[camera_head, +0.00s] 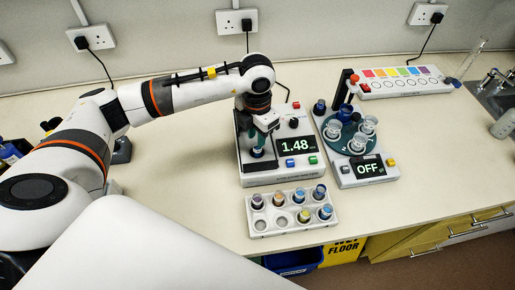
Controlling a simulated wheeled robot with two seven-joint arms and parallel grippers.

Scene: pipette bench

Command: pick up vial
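My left gripper (257,140) points down over the white device whose display reads 1.48 (272,177). A small vial with a dark blue top (257,152) is at the fingertips on that device. The fingers partly hide it, and I cannot tell whether they grip it. More vials stand upright in the white rack (290,228) in front, such as a yellow-topped one (304,215) and a blue-topped one (325,211). Some rack holes are empty. My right gripper is not in view.
Right of the device stands another device reading OFF (369,168), with a teal turntable (345,138) holding several cups. A strip with coloured squares (405,80) lies behind it. A sink (495,95) is at far right. The bench left of the device is clear.

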